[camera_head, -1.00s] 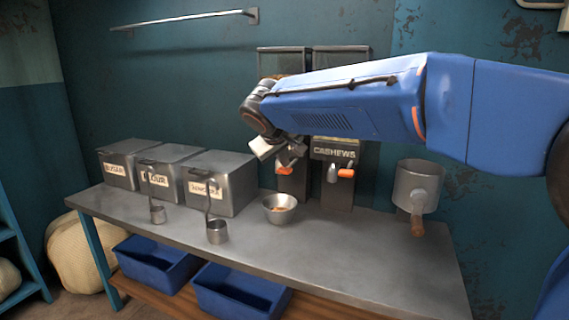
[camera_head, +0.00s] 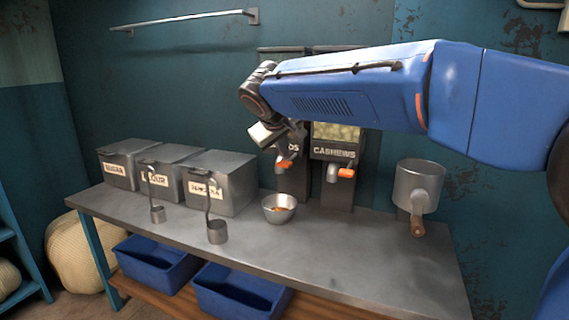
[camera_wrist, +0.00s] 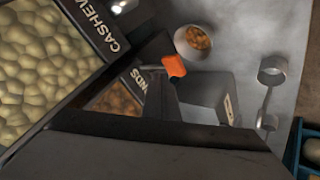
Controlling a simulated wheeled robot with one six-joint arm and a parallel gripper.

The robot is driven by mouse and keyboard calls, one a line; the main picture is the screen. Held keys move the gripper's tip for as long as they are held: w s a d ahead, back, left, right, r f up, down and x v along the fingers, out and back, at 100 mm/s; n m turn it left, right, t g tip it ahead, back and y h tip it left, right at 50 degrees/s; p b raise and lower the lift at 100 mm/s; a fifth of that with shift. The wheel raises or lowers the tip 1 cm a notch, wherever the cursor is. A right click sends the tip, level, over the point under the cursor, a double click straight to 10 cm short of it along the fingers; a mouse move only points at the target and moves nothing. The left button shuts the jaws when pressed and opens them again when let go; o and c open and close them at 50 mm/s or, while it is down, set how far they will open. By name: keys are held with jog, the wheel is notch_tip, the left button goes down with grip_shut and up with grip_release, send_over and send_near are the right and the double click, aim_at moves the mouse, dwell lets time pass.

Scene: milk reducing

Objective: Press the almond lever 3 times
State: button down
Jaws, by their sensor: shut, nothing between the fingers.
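The almond dispenser stands at the back of the counter, partly hidden behind my arm; its label (camera_head: 294,147) shows only its last letters. Its orange lever (camera_head: 284,163) sticks out at the front, and also shows in the wrist view (camera_wrist: 174,65). My gripper (camera_head: 287,147) is shut and empty, just above the lever. In the wrist view its dark fingers (camera_wrist: 163,88) point toward the lever; I cannot tell whether they touch it. A metal bowl (camera_head: 279,215) sits below the spout with some brown almonds (camera_wrist: 198,38) inside.
The cashew dispenser (camera_head: 334,150), with its own orange lever (camera_head: 346,173), stands close on the right. Three labelled metal bins (camera_head: 222,185) and two measuring cups (camera_head: 217,232) are at left. A metal pot (camera_head: 417,188) is at right. The front right counter (camera_head: 350,255) is clear.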

jog(key=shift+r, duration=2.5)
dwell(0.9)
notch_tip(320, 180, up, 4)
jog(key=shift+f, duration=0.1)
jog(key=shift+f, duration=0.15)
jog(key=shift+f, duration=4.3)
jog(key=shift+f, duration=0.1)
jog(key=shift+f, duration=0.25)
